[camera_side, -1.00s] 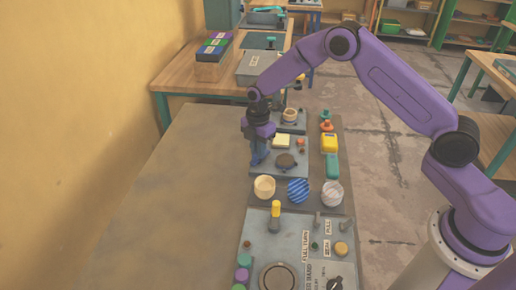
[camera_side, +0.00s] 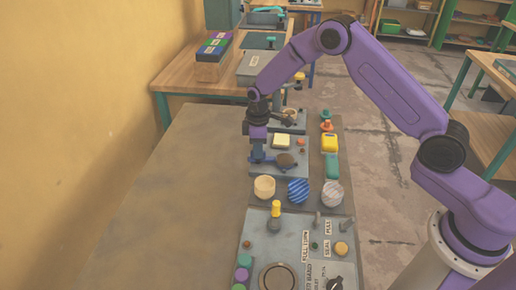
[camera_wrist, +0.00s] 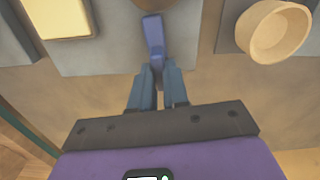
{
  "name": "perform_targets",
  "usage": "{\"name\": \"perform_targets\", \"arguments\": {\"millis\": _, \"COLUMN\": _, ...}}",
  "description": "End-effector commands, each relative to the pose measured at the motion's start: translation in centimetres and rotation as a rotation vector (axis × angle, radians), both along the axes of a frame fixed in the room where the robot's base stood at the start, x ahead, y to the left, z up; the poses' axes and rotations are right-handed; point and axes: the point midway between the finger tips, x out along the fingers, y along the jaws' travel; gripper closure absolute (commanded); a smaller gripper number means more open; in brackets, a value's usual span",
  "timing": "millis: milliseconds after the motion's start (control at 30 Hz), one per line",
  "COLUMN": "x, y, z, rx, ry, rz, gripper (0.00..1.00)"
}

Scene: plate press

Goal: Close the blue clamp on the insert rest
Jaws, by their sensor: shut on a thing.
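The blue clamp (camera_side: 268,160) is at the left side of a grey plate, the insert rest (camera_side: 301,168), with its arm lying low toward a dark brown disc (camera_side: 286,160). In the wrist view the blue clamp lever (camera_wrist: 154,38) runs from the disc (camera_wrist: 151,4) back between my fingertips. My gripper (camera_side: 257,157) is upright over the clamp's outer end. In the wrist view my gripper (camera_wrist: 159,90) has its two fingers on either side of the lever's near end, closed on it. The fingers partly hide the clamp's base.
A cream block (camera_side: 282,141) is on the plate behind the disc. A cream cup (camera_side: 264,187), a blue striped cup (camera_side: 298,190) and a pale cup (camera_side: 332,193) stand in front. A yellow block (camera_side: 329,142) is to the right. The table on the left is clear.

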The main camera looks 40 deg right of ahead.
Motion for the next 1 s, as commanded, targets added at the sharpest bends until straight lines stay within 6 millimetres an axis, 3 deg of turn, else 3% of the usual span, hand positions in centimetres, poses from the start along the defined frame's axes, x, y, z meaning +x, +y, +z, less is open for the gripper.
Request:
{"name": "perform_targets", "arguments": {"millis": 300, "x": -0.01, "y": -0.08, "z": 0.04, "rx": 0.0, "ry": 0.001, "rz": -0.128, "gripper": 1.0}}
{"name": "perform_targets", "arguments": {"millis": 867, "x": -0.02, "y": -0.11, "z": 0.04, "rx": 0.0, "ry": 0.002, "rz": -0.158, "gripper": 1.0}}
{"name": "perform_targets", "arguments": {"millis": 900, "x": -0.02, "y": -0.11, "z": 0.03, "rx": 0.0, "ry": 0.002, "rz": -0.158, "gripper": 0.75}}
{"name": "perform_targets", "arguments": {"millis": 967, "x": -0.01, "y": -0.1, "z": 0.03, "rx": 0.0, "ry": 0.001, "rz": -0.157, "gripper": 0.6}}
{"name": "perform_targets", "arguments": {"millis": 1000, "x": -0.01, "y": -0.09, "z": 0.02, "rx": 0.0, "ry": 0.001, "rz": -0.157, "gripper": 0.6}}
